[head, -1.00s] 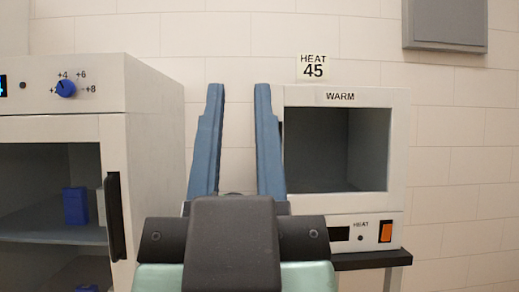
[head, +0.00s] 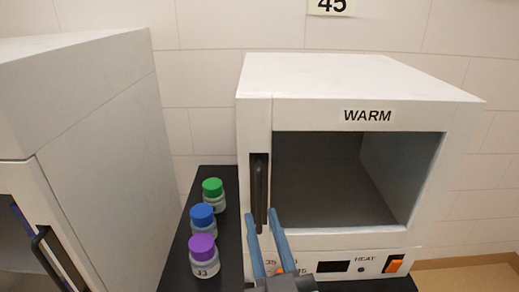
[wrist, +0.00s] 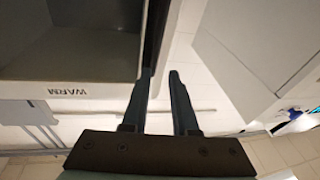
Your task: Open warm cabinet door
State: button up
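The warm cabinet (head: 360,78) is a white box labelled WARM, with a dark window set in its front door (head: 350,240). The door looks shut. A dark upright handle (head: 259,190) is on the door's left side. My gripper (head: 262,211) is open, its two blue fingers pointing up at the handle's lower end. In the head view the handle lies between the fingertips. In the wrist view my gripper (wrist: 161,73) has its fingers apart, with a dark bar, likely the handle (wrist: 155,35), by the left fingertip. Contact cannot be told.
Bottles with green (head: 212,187), blue (head: 202,215) and purple (head: 202,246) caps stand on the dark bench (head: 182,240), left of the cabinet. Another white cabinet (head: 95,150) with a dark handle (head: 55,255) is at the left. An orange switch (head: 394,265) is below the window.

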aim_at(260, 205)
jog(key=s+d+f+m+g+p, duration=0.1)
jog(key=s+d+g+p, duration=0.1)
jog(key=s+p, duration=0.5)
jog(key=shift+h, duration=0.4)
jog(key=w+p, duration=0.2)
jog(key=w, duration=0.2)
jog(key=w+a+p, duration=0.1)
jog(key=w+p, duration=0.1)
jog(key=w, duration=0.2)
jog(key=w+a+p, duration=0.1)
jog(key=w+p, duration=0.2)
jog(key=w, duration=0.2)
jog(key=shift+w+a+f, duration=0.1)
jog(key=shift+a+f, duration=0.1)
jog(key=shift+w+a+f, duration=0.1)
jog(key=shift+w, duration=0.45)
jog(key=shift+c, duration=0.2)
grip_shut()
